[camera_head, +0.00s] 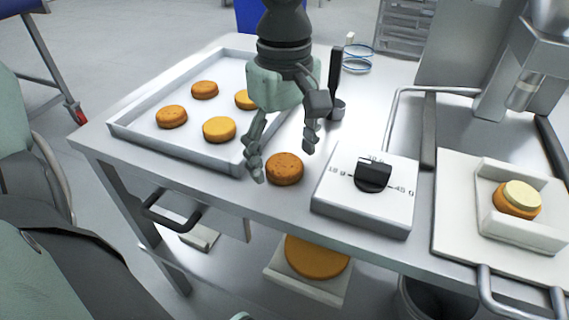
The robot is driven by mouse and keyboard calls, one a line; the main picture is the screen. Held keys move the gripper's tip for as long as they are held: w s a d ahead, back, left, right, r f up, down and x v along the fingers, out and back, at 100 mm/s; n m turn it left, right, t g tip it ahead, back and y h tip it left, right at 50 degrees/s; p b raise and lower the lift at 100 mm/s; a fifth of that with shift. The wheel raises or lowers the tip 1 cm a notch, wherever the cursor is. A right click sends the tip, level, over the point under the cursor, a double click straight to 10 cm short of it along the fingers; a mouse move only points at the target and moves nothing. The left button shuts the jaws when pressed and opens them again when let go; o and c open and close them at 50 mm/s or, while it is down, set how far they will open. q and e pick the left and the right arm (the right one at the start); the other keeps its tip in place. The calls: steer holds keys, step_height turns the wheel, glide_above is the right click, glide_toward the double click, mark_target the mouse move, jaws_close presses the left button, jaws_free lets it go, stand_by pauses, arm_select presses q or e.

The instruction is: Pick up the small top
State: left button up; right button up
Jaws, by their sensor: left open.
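A small brown speckled round (285,169), probably the small top, lies flat on the metal table, right of the tray's near corner. My left gripper (283,152) comes down from above with its fingers spread. One finger is to the left of this round and the other is above and to its right. The gripper is empty, and I cannot tell whether a finger touches the round. Several similar orange-brown rounds (219,129) lie on the metal tray (181,141); one is partly hidden by the gripper. My right gripper is not in view.
A white box with a black dial (373,176) stands close on the right. Farther right, a round topped with a pale disc (522,194) sits in a white holder (530,235). A dark-handled tool (335,85) stands behind the gripper. A larger round (317,259) is below the table.

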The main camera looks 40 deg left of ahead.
arm_select(q)
steer(key=shift+f, duration=0.3)
steer(key=shift+c, duration=0.5)
steer(key=c, duration=0.8)
